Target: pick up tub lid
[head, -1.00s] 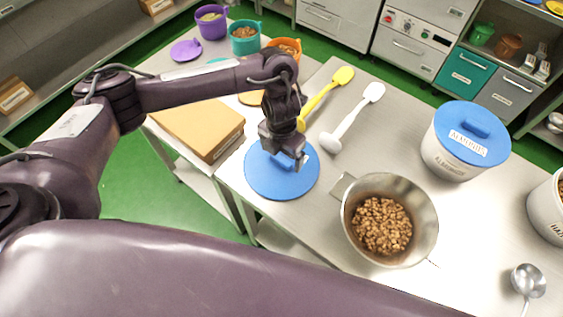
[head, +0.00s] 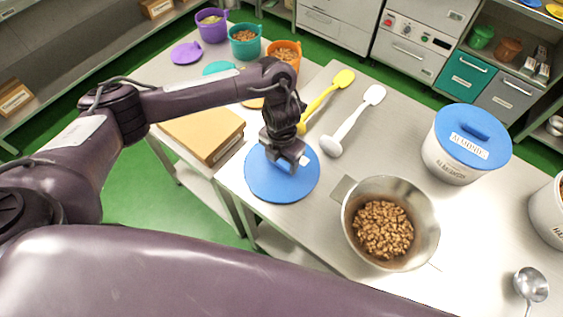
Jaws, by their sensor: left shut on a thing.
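A round blue tub lid (head: 262,188) lies on the metal table near its left corner. My left gripper (head: 290,163) is over the lid, pointing down, and is shut on the lid's handle, which the fingers mostly hide. I cannot tell any gap between the lid and the table. A second blue lid (head: 472,136) sits on the white tub (head: 448,162) labelled almonds at the right. My right gripper is not in view.
A metal bowl of nuts (head: 346,222) stands just right of the lid. A white spatula (head: 352,122) and a yellow one (head: 326,100) lie behind it. A brown box (head: 203,130) is left. A ladle (head: 530,284) lies front right.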

